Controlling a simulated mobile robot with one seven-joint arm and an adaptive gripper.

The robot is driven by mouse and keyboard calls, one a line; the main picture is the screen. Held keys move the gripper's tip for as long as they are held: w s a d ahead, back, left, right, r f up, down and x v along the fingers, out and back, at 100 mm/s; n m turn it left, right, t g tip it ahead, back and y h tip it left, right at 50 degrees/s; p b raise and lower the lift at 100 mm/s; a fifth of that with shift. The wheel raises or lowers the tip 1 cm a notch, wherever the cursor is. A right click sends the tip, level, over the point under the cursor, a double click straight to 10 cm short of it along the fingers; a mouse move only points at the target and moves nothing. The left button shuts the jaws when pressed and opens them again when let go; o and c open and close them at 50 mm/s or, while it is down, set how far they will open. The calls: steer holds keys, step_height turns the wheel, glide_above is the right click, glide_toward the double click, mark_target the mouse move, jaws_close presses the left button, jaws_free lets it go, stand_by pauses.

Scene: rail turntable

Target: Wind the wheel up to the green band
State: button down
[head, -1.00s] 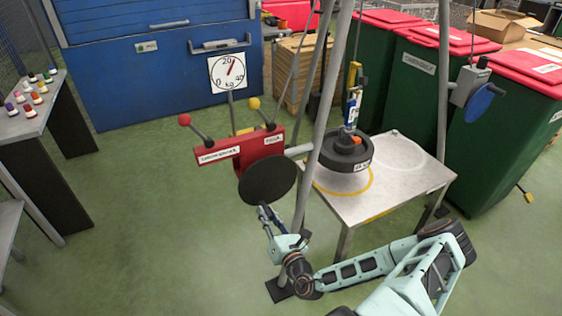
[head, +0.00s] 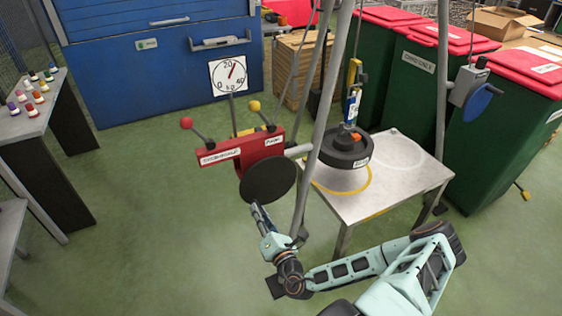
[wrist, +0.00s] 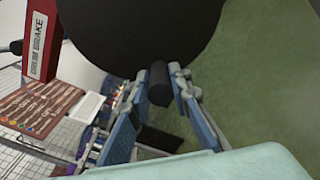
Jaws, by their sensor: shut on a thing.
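The wheel is a black disc (head: 268,181) on the front of the red winch housing (head: 242,150). My gripper (head: 256,210) is at its lower edge. In the wrist view my gripper (wrist: 160,92) is shut on the wheel's dark handle (wrist: 158,84), with a blue-grey finger on each side. A round white dial (head: 228,77) marked in kg stands behind the housing, its needle pointing up and slightly right, just past 20. I cannot make out a green band. A black weight (head: 345,148) hangs from a yellow-and-blue hook piece (head: 352,98) over the metal table.
The metal table (head: 415,178) bears a yellow ring and a white ring. A grey post (head: 321,120) stands beside the wheel. Red-ball (head: 186,123) and yellow-ball (head: 254,106) levers rise from the housing. Green bins (head: 415,110) stand behind.

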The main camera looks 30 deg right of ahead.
steer(key=shift+a+r+m+p, duration=0.6)
steer(key=shift+a+r+m, duration=0.4)
steer(key=shift+r+m, duration=0.15)
steer(key=shift+r+m+p, duration=0.3)
steer(key=shift+m, duration=0.05)
steer(key=c, duration=1.7)
jaws_free()
steer(key=shift+a, duration=0.1)
steer(key=shift+o, duration=0.6)
steer(key=shift+f, duration=0.15)
steer(key=shift+d, duration=0.2)
